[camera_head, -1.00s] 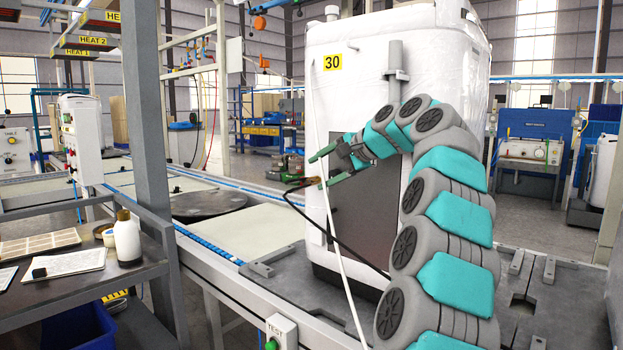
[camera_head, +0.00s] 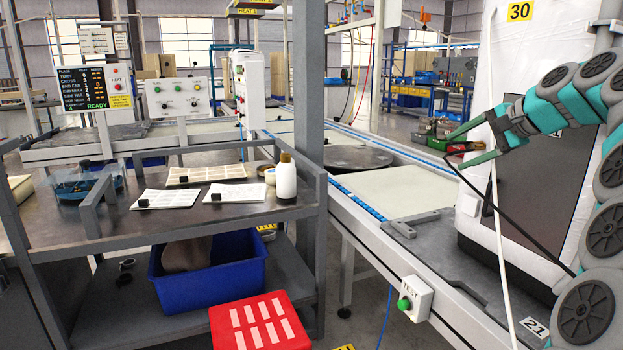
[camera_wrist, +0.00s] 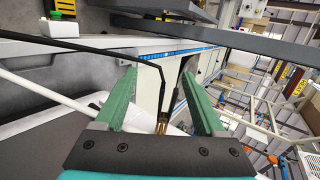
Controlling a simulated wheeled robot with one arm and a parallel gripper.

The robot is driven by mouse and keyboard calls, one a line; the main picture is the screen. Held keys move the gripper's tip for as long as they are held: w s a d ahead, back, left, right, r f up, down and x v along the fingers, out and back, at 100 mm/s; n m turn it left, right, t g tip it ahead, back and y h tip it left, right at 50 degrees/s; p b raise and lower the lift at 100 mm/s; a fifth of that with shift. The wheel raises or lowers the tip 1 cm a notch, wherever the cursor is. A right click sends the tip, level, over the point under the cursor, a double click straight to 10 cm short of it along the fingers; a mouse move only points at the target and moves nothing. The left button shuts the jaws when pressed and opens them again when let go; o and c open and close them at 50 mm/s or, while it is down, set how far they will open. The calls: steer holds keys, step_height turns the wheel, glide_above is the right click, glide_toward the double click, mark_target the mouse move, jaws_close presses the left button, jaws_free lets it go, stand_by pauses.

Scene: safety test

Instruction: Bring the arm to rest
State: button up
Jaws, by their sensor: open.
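My gripper (camera_head: 462,150) has two green fingers and is at the right of the head view, in front of the white cabinet marked 30 (camera_head: 520,60). The fingers stand apart in the wrist view (camera_wrist: 160,100). A thin black cable (camera_wrist: 95,45) runs into the space between them and ends near a small brass-coloured tip (camera_wrist: 162,123). Whether this tip touches a finger, I cannot tell. In the head view a small red and black piece (camera_head: 458,148) shows between the fingers. My teal and grey arm is bent along the right edge, partly out of frame.
A dark workbench (camera_head: 225,212) with sheets and a white bottle (camera_head: 286,178) stands at left. Below are a blue bin (camera_head: 205,275) and a red box (camera_head: 260,322). A white hose (camera_head: 499,230) hangs by my gripper.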

steer(key=s+a+f+n+g, duration=0.3)
steer(key=s+a+f+n, duration=0.1)
steer(key=s+a+f, duration=0.5)
steer(key=s+a+f+n+g, duration=0.35)
steer(key=s+a+f, duration=0.45)
steer(key=a, duration=0.4)
steer(key=s+f+n+g+h, duration=0.1)
steer(key=s+f, duration=0.4)
steer(key=s, duration=0.4)
steer(key=s+d+f+n+g+h, duration=0.1)
steer(key=s+f+n+g+h, duration=0.1)
steer(key=s+f, duration=0.4)
steer(key=s+f+n+g+h, duration=0.2)
steer(key=s+f, duration=0.4)
steer(key=s, duration=0.6)
steer(key=shift+d+f, duration=0.2)
steer(key=shift+f, duration=0.05)
